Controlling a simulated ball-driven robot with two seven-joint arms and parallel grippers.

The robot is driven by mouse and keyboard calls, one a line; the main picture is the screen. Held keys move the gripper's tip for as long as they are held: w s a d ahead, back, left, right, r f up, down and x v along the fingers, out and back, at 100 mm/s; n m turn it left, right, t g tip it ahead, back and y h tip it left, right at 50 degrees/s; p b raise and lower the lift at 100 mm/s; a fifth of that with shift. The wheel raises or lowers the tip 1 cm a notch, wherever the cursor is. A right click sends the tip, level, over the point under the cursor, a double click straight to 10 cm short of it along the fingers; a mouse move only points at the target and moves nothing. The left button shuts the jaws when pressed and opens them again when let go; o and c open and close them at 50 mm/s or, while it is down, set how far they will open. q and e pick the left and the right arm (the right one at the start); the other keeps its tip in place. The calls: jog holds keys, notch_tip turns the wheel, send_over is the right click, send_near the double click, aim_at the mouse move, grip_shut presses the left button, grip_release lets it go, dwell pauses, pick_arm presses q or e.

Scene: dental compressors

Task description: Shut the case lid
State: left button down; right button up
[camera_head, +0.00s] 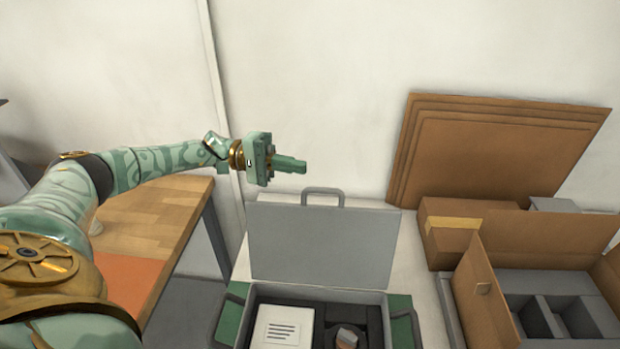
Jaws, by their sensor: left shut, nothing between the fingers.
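The case (318,294) stands open on a pale table, with its grey lid (322,247) raised upright at the back. A grey handle (323,193) stands on the lid's top edge. Inside the case are a white card (283,327) with printed lines and a dark insert with a round brownish part (346,336); the front of the case is cut off by the frame. My left gripper (303,166) is shut and empty. In the picture it is above and left of the handle, apart from the lid. My right gripper is not in view.
An open cardboard box (483,292) with grey dividers stands right of the case, with a closed taped box (447,243) behind it. Flat cardboard sheets (490,150) lean on the wall. A wooden table (158,222) with an orange mat (128,281) is at left.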

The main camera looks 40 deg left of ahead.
pick_arm(q)
jog(key=s+d+p, duration=0.1)
jog(key=s+d, duration=0.1)
jog(key=d, duration=0.4)
jog(key=shift+r, duration=0.15)
jog(key=shift+d, duration=0.1)
